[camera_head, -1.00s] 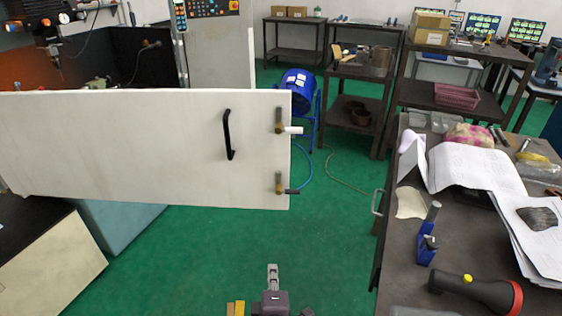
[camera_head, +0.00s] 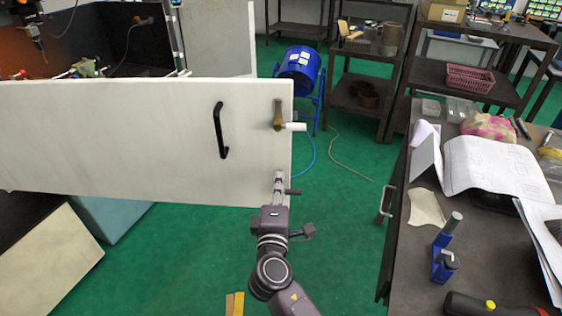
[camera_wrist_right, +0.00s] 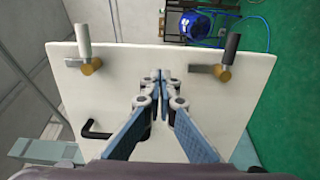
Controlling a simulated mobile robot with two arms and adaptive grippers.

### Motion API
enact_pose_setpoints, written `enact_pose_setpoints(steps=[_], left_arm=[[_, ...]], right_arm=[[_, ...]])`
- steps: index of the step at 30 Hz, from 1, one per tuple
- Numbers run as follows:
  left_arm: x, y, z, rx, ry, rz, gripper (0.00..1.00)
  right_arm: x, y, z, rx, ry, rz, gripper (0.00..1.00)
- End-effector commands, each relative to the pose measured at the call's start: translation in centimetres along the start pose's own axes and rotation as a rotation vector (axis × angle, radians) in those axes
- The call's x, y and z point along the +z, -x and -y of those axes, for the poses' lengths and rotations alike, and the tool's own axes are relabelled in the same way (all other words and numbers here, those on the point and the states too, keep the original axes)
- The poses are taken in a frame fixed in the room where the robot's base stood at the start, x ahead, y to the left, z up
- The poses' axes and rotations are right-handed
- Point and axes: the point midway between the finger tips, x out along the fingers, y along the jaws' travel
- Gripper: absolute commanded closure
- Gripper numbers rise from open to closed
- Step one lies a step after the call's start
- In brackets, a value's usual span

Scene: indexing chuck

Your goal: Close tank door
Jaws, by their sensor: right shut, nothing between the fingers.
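The tank door (camera_head: 110,130) is a white panel swung out across the left half of the head view, with a black handle (camera_head: 220,130) and a brass latch with a white grip (camera_head: 289,126) near its free edge. A lower latch is partly hidden behind my right gripper (camera_head: 279,178). In the right wrist view the door panel (camera_wrist_right: 225,110) lies ahead of the shut fingers of my right gripper (camera_wrist_right: 161,78), with one latch on each side. The fingers are empty; I cannot tell whether they touch the door. My left gripper is not in view.
A dark workbench (camera_head: 400,270) with papers and a blue tool (camera_head: 441,262) stands at the right. A blue drum fan (camera_head: 301,66) stands behind the door's free edge. Green floor (camera_head: 340,220) is clear between door and bench.

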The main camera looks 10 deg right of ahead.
Motion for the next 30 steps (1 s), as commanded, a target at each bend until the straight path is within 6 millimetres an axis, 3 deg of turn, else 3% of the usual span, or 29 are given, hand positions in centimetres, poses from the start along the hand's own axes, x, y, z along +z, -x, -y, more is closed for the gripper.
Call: enact_pose_setpoints(steps=[6, 12, 30], left_arm=[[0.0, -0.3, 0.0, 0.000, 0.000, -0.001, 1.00], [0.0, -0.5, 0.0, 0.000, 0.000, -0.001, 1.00], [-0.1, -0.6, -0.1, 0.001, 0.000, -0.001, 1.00]], right_arm=[[0.0, -4.5, 0.0, 0.001, 0.000, 0.000, 1.00], [0.0, -6.7, 0.1, 0.000, 0.000, 0.000, 1.00], [0.2, -7.9, 0.3, -0.001, 0.004, -0.005, 1.00]])
